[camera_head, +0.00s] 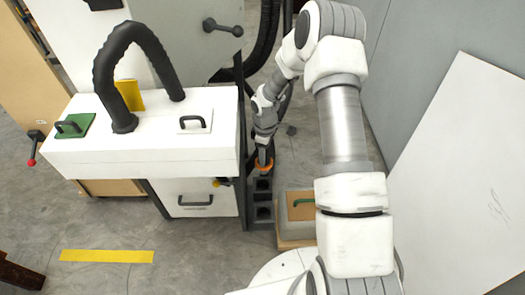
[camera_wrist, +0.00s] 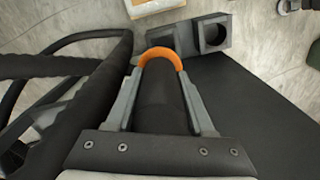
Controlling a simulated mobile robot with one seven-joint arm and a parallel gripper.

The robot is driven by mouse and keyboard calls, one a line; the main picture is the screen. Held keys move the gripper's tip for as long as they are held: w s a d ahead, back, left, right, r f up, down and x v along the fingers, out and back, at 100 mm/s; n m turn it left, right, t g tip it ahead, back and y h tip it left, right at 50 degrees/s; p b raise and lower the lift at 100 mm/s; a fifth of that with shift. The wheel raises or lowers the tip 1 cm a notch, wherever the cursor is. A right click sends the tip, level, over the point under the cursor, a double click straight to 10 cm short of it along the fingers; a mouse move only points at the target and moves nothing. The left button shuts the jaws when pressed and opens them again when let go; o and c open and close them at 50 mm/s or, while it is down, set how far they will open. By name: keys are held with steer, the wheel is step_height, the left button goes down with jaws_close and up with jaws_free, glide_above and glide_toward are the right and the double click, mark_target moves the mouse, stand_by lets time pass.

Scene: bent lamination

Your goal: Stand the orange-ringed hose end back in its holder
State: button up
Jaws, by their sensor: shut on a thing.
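The hose end is a black tube with an orange ring (camera_head: 264,167) at its tip. My gripper (camera_head: 264,152) is shut on it, and the ring shows just past the fingertips. In the wrist view, the black hose end (camera_wrist: 162,105) lies between the two grey fingers, with its orange ring (camera_wrist: 163,57) at the far end. The dark grey holder (camera_head: 251,212) stands on the floor below, with square-looking openings. In the wrist view, the holder (camera_wrist: 228,36) is beyond the ring and apart from it, one opening partly hidden. The hose's lower edge is hard to see.
A white cabinet (camera_head: 200,150) with a drawer stands close on the left. Black hoses (camera_wrist: 75,65) run along the left of the wrist view. A grey wall and white panel (camera_head: 465,170) are at the right.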

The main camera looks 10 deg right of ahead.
mark_target(263, 173)
steer(key=f+n, duration=0.2)
steer(key=shift+s+a+n+p, duration=0.3)
steer(key=shift+s+a+p, duration=0.05)
steer(key=shift+s+p, duration=0.05)
steer(key=shift+f+b, duration=1.75)
steer(key=shift+f, duration=0.7)
steer(key=shift+f+b, duration=1.05)
steer(key=shift+f, duration=0.3)
steer(key=shift+f+b, duration=0.6)
steer(key=shift+f, duration=0.15)
steer(key=shift+f+b, duration=0.7)
steer(key=shift+f, duration=0.2)
steer(key=o, duration=1.4)
